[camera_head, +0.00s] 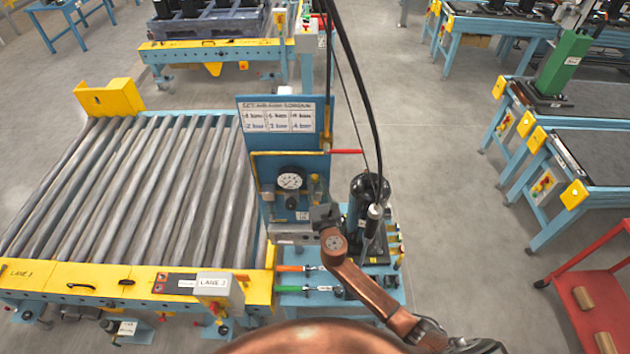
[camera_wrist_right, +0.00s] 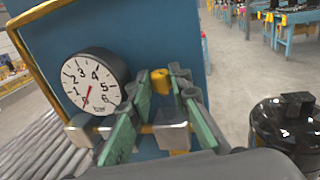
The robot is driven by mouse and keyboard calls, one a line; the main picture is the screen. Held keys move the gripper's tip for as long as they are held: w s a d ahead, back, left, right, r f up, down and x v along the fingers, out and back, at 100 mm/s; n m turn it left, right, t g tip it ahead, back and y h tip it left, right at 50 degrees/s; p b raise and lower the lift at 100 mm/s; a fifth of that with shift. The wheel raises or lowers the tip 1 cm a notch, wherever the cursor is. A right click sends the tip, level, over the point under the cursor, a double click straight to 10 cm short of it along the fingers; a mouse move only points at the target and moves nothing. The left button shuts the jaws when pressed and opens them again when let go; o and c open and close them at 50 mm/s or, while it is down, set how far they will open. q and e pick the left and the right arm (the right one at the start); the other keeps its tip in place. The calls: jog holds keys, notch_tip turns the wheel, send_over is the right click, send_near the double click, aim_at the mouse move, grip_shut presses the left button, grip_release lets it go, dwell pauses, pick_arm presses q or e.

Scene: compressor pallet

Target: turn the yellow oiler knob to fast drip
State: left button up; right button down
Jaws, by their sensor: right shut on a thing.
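The yellow oiler knob (camera_wrist_right: 160,80) shows in the right wrist view between the tips of my right gripper (camera_wrist_right: 166,84). The green-padded fingers are shut on it, one on each side. Its lower part and any drip marking are hidden by the fingers. My left gripper is not in view.
A round bar gauge (camera_wrist_right: 94,82) sits left of the fingers; its needle points down. A black cylinder (camera_wrist_right: 284,125) stands to the right. In the head view, the roller conveyor (camera_head: 120,185) lies left of the panel. Open floor (camera_head: 455,200) is to the right.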

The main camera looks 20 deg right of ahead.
jog(key=shift+d+f+n+y, duration=0.1)
jog(key=shift+d+n+y, duration=0.15)
jog(key=shift+n+y, duration=0.55)
jog(key=shift+d+n+y+b, duration=0.1)
jog(key=shift+n+y+b, duration=0.8)
jog(key=shift+y, duration=0.8)
jog(key=c, duration=2)
grip_release()
jog(key=shift+c, duration=0.2)
jog(key=v, duration=1.2)
jog(key=shift+r, duration=0.25)
jog(key=shift+d, duration=0.1)
